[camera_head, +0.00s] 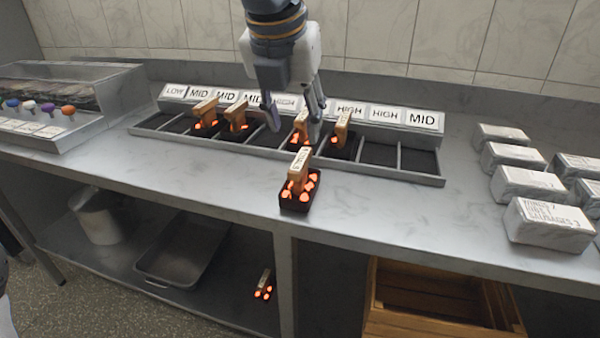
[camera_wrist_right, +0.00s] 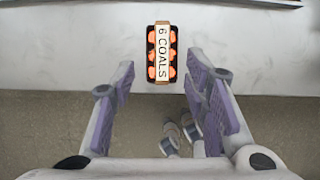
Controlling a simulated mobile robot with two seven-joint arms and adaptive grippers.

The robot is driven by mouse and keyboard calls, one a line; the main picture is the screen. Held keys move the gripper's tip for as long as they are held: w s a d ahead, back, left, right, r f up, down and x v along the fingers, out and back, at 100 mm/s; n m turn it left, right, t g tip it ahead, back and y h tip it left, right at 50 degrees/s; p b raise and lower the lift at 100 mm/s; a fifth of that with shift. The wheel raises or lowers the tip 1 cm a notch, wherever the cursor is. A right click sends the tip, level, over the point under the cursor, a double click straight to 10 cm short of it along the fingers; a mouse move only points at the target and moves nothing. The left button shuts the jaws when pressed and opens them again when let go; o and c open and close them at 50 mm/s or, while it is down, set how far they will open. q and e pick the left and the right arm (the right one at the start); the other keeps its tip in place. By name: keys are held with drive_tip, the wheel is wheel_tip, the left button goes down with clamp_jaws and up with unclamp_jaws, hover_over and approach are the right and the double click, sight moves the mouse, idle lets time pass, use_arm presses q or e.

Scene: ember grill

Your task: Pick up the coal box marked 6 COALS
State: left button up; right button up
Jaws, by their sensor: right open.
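The coal box marked 6 COALS (camera_wrist_right: 162,54) is a small black tray of glowing orange coals with a labelled wooden handle. It shows upright between and beyond my right fingertips in the right wrist view. In the head view a matching box (camera_head: 299,196) stands alone near the counter's front edge; its label is too small to read there. My right gripper (camera_head: 295,128) is open and empty, its fingers spread above the counter. It also shows in the right wrist view (camera_wrist_right: 163,80), apart from the box. My left gripper is not in view.
A slotted metal rack (camera_head: 420,176) behind the box holds several similar coal boxes, below LOW, MID and HIGH signs. White labelled blocks (camera_head: 548,224) stand at right, a skewer station (camera_head: 40,135) at left. Below are a metal pan (camera_head: 150,283) and wooden crate (camera_head: 385,323).

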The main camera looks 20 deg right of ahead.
sight(301, 158)
drive_tip(key=x, duration=0.6)
drive_tip(key=s+x, duration=0.1)
drive_tip(key=x, duration=0.2)
drive_tip(key=shift+w+f+b, duration=0.1)
drive_tip(key=shift+f+b, duration=0.25)
drive_tip(key=shift+r, duration=0.15)
clamp_jaws()
